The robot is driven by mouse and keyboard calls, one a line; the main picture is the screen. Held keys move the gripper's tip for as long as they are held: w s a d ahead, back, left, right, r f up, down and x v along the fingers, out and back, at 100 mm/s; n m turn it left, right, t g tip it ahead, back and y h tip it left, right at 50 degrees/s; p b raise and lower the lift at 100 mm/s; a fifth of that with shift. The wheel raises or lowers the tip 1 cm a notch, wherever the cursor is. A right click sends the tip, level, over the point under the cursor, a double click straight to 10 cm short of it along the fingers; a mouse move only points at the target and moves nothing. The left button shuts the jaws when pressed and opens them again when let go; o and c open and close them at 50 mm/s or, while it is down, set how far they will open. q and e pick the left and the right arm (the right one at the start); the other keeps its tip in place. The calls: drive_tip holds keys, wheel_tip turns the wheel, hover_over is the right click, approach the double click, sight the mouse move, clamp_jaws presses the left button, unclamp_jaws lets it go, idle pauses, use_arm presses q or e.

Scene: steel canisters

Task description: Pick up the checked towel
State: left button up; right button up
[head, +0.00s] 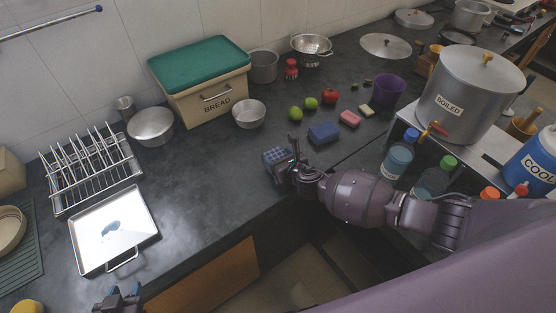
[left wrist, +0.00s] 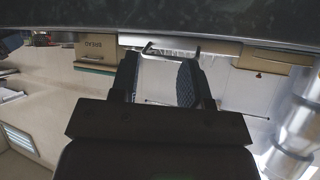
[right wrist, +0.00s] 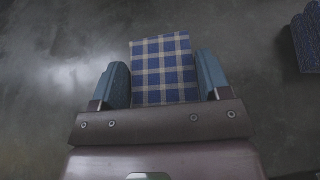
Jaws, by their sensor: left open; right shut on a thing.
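The checked towel (right wrist: 165,68), blue and white squares, lies between the fingers of my right gripper (right wrist: 165,85) in the right wrist view. In the head view the towel (head: 275,156) is at the tip of my right gripper (head: 286,162), over the dark counter. The right gripper is shut on it; whether the towel touches the counter I cannot tell. My left gripper (head: 118,300) is at the bottom left of the head view, near the steel tray. In the left wrist view the left gripper (left wrist: 160,70) is open, with nothing between its fingers.
A steel tray (head: 82,245) with a handle and a wire dish rack (head: 60,190) are at left. A bread bin (head: 200,100) stands at the back. A blue sponge (head: 323,133), limes and a tomato (head: 331,96) lie right of the towel. Bare counter (head: 210,170) lies left of it.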

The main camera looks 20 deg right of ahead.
wheel_tip(320, 180, up, 7)
drive_tip(key=p, duration=0.2)
drive_tip(key=shift+p, duration=0.35)
use_arm(q)
drive_tip(key=shift+s+r+p, duration=0.55)
drive_tip(key=shift+s+r, duration=0.1)
drive_tip(key=shift+r, duration=0.3)
use_arm(e)
wheel_tip(320, 180, up, 13)
